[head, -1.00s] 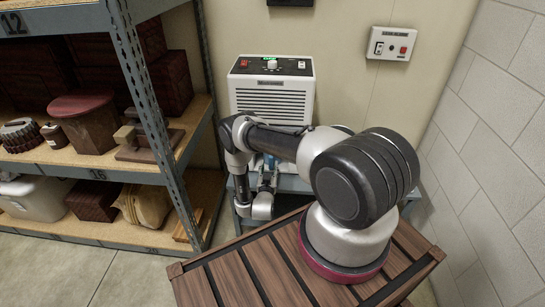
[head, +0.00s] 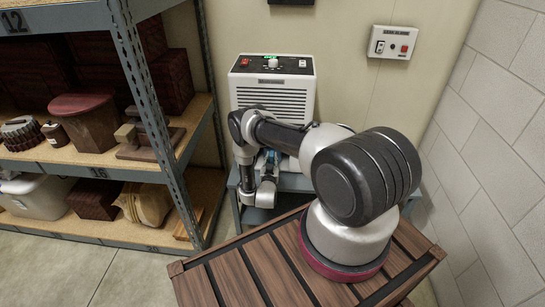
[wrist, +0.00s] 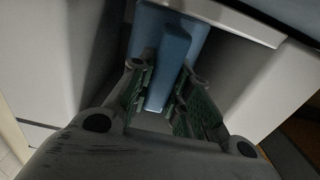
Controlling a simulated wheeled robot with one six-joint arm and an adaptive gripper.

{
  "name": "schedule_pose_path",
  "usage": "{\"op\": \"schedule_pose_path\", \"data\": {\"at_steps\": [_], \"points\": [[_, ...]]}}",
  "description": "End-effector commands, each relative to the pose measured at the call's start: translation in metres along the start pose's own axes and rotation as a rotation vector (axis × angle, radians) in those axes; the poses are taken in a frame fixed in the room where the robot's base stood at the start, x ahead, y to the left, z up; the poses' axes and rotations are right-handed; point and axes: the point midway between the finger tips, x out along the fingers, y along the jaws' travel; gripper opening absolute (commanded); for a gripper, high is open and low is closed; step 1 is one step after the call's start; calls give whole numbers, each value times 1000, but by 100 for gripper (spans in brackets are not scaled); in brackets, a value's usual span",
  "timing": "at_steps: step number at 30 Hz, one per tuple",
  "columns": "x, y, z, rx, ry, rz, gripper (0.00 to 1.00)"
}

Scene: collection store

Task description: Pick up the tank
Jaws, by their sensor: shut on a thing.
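The tank (wrist: 168,68) shows in the wrist view as a blue part with an upright bar like a handle. My gripper (wrist: 160,92) has its green-padded fingers on either side of this bar and is shut on it. The wider blue part behind the bar lies between pale walls. In the head view my gripper (head: 269,164) is low in front of the white dehumidifier-like unit (head: 272,99). My arm hides most of the unit's lower front and of the tank there.
The unit stands on a blue-grey table (head: 295,183) against the wall. A metal shelf (head: 160,125) with boxes and wooden objects is close on the left. A block wall (head: 480,150) is on the right. A wall box (head: 392,43) with buttons hangs above.

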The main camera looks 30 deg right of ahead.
Motion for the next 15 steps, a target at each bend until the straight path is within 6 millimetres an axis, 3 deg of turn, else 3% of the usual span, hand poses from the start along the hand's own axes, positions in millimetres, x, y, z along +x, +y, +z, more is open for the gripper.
{"op": "schedule_pose_path", "data": {"at_steps": [15], "points": [[0,0,-16,0,0,0,0]]}}
